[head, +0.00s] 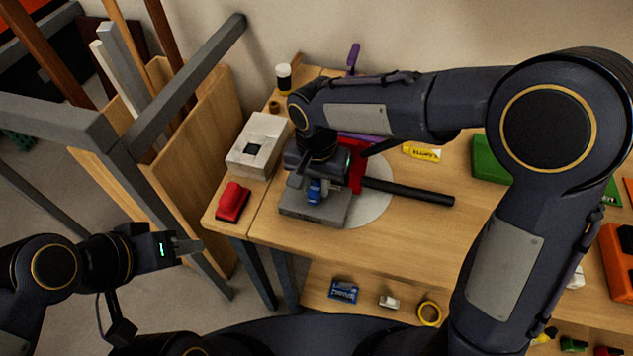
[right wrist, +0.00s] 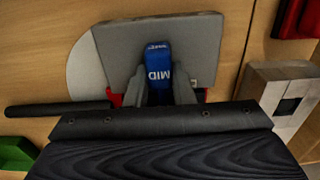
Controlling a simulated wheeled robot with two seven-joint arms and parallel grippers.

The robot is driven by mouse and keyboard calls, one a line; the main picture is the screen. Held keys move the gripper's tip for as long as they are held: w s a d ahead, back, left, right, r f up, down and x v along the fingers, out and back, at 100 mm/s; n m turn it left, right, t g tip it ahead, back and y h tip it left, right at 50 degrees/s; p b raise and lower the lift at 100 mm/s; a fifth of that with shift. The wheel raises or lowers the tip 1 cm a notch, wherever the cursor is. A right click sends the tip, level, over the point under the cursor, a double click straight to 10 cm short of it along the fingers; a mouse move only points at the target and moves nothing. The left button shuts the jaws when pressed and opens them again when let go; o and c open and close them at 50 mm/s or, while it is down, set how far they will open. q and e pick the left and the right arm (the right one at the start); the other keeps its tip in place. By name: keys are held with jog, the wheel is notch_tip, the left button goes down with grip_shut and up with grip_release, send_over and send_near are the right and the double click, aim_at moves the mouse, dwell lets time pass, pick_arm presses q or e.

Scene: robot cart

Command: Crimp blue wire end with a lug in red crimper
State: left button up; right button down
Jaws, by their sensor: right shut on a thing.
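My right gripper (head: 315,188) points down over a grey block (head: 302,207) on the table. It is shut on a small blue piece (head: 314,195) with white letters reading "MID". The blue piece also shows between the fingers in the right wrist view (right wrist: 158,75), over the grey block. I cannot make out a wire or a lug. The red crimper (head: 357,178) stands just right of the gripper, partly hidden by my arm, with a black handle (head: 410,192) reaching right. My left gripper (head: 188,246) is away from the table at left, empty; its finger gap is unclear.
A light grey box (head: 257,143) with a dark square opening and a red object (head: 232,202) lie left of the block. A yellow tube (head: 422,153) and a green item (head: 489,160) lie to the right. A lower shelf holds a yellow ring (head: 429,313). The table front is clear.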

jog(key=shift+f, duration=0.25)
jog(key=c, duration=1.2)
grip_release()
jog(key=shift+o, duration=0.2)
notch_tip(320, 180, up, 3)
jog(key=shift+r+p, duration=0.1)
jog(key=shift+p, duration=1.05)
